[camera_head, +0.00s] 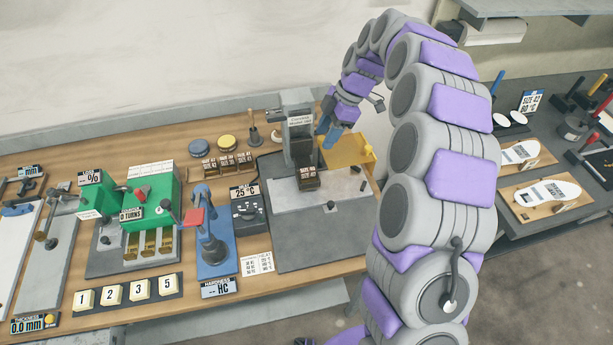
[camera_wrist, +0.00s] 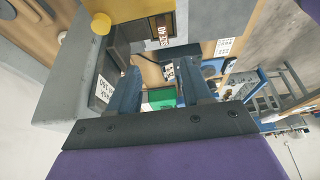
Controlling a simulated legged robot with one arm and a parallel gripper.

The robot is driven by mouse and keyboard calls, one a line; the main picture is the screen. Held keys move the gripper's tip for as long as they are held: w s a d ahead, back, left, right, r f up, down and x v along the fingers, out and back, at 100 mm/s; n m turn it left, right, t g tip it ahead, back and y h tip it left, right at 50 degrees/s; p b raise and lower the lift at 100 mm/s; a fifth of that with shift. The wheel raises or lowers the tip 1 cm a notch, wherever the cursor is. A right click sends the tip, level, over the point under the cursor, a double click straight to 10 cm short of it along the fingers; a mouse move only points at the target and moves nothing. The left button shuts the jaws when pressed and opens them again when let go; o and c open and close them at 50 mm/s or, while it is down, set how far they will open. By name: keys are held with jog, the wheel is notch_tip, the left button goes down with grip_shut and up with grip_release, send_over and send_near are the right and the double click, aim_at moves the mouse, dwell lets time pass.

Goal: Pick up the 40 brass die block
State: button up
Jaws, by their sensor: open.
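The 40 brass die block (camera_wrist: 163,29) shows in the wrist view, its brown label reading 40, beyond my fingertips and near the top edge. In the head view a small brown labelled block (camera_head: 308,179) sits on the grey press bed below the press head; it looks like the same block, though its number is too small to read surely. My gripper (camera_head: 335,134) is beside the press column, above and to the right of that block. In the wrist view its two blue fingers (camera_wrist: 158,78) stand apart with nothing held between them.
The grey press (camera_head: 299,115) stands close to my gripper's left. A rack (camera_head: 227,166) of labelled blocks, a green machine (camera_head: 150,200) and a blue hardness tester (camera_head: 212,250) stand left. The front of the press bed is mostly clear.

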jog(key=b, duration=0.1)
send_over(309, 169)
jog(key=w+d, duration=0.1)
jog(key=d, duration=0.2)
notch_tip(309, 169, down, 7)
jog(key=shift+a+f+b, duration=0.3)
jog(key=shift+a+f, duration=0.2)
jog(key=shift+f, duration=0.05)
jog(key=b+x, duration=0.1)
jog(key=x, duration=0.3)
jog(key=shift+s+a+f, duration=0.15)
jog(key=shift+s+f, duration=0.05)
jog(key=shift+f, duration=0.05)
jog(key=shift+a, duration=0.15)
jog(key=c, duration=0.6)
grip_shut()
